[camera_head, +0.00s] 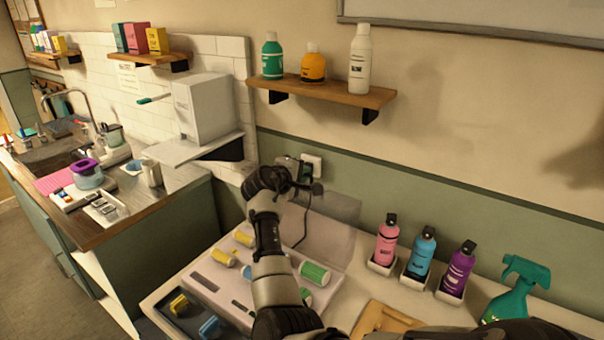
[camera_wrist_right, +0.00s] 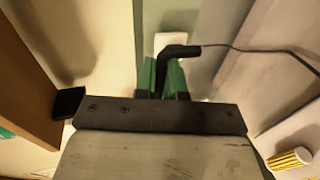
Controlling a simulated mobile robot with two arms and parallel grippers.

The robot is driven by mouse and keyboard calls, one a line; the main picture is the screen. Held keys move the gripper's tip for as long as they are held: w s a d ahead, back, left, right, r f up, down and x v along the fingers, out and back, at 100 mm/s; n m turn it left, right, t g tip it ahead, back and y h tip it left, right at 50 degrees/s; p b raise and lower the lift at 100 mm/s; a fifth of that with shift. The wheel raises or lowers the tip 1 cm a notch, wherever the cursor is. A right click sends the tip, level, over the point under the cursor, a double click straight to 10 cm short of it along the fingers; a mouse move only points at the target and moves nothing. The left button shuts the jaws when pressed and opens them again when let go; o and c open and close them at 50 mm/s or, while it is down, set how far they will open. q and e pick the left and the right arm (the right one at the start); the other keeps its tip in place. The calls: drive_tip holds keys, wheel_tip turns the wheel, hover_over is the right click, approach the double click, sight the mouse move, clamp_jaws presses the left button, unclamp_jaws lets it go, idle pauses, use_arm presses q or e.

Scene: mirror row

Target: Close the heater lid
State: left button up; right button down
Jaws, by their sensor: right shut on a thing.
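The heater (camera_head: 205,285) is a pale box with several coloured rollers in it, on the white counter. Its translucent lid (camera_head: 335,225) stands raised at the back, against the wall side, so the heater is open. My right arm crosses in front of the heater and hides part of it. My right gripper (camera_head: 305,178) is at the wall socket (camera_head: 312,163), above and behind the heater. In the right wrist view its green-lined fingers (camera_wrist_right: 162,80) are shut on a black plug (camera_wrist_right: 176,54) close to the white socket (camera_wrist_right: 171,42). My left gripper is out of view.
A black cord (camera_wrist_right: 260,50) runs from the plug. Pink (camera_head: 387,240), blue (camera_head: 421,252) and purple (camera_head: 457,268) bottles stand in holders to the right, with a green spray bottle (camera_head: 512,290). A wooden shelf (camera_head: 330,90) with bottles is above the socket.

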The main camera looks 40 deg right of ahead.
drive_tip(key=s+a+f+t+h+b, duration=0.1)
drive_tip(key=s+a+h+b, duration=0.2)
drive_tip(key=a+b, duration=0.5)
drive_tip(key=shift+s+a+h, duration=0.4)
drive_tip(key=shift+s+a, duration=0.05)
drive_tip(key=shift+a, duration=2.15)
drive_tip(key=shift+f, duration=0.1)
drive_tip(key=c, duration=1.5)
unclamp_jaws()
